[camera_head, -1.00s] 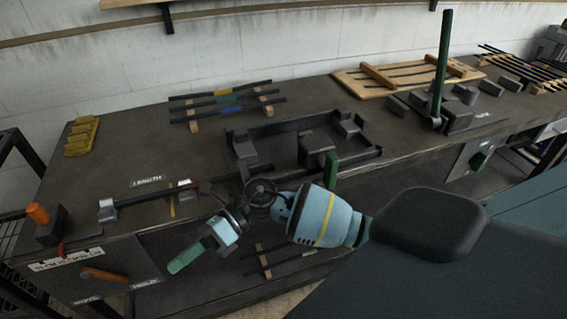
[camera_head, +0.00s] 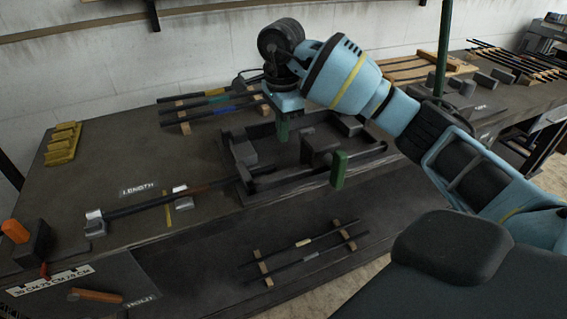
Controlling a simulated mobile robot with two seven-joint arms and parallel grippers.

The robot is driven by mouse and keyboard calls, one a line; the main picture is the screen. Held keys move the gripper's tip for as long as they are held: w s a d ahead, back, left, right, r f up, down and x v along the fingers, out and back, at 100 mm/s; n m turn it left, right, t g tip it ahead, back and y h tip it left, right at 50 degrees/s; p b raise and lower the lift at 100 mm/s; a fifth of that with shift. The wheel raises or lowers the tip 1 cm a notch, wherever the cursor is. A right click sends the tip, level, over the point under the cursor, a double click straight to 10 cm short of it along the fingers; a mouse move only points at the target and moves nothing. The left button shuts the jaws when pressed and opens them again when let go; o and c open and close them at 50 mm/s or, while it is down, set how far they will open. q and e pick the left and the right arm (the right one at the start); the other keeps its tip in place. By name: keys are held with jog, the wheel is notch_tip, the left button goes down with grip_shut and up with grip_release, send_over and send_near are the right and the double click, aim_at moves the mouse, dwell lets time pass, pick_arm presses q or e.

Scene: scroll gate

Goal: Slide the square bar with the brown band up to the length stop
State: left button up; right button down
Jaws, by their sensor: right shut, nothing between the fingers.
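A dark bar with a brown band (camera_head: 194,190) lies across two pale grey supports (camera_head: 95,222) beside the LENGTH label. Its right end reaches toward the dark framed fixture. A dark grey block (camera_head: 36,244) with an orange knob (camera_head: 14,230), perhaps the length stop, stands apart from the bar, past its left end. My left gripper is not in view.
The dark fixture (camera_head: 240,190) holds grey blocks and has a green handle (camera_head: 340,170) at its front. A rack of colour-banded bars (camera_head: 180,112) lies behind it. More bars (camera_head: 302,243) lie on a lower rack. A tall green post (camera_head: 444,45) stands at right.

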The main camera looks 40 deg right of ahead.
aim_at(270, 168)
notch_tip(270, 168, down, 10)
jog(key=shift+f, duration=0.1)
dwell(0.5)
jog(key=shift+a, duration=0.1)
jog(key=shift+w+a, duration=0.2)
jog(key=shift+a, duration=0.6)
jog(key=shift+w+a, duration=0.2)
jog(key=shift+a, duration=0.55)
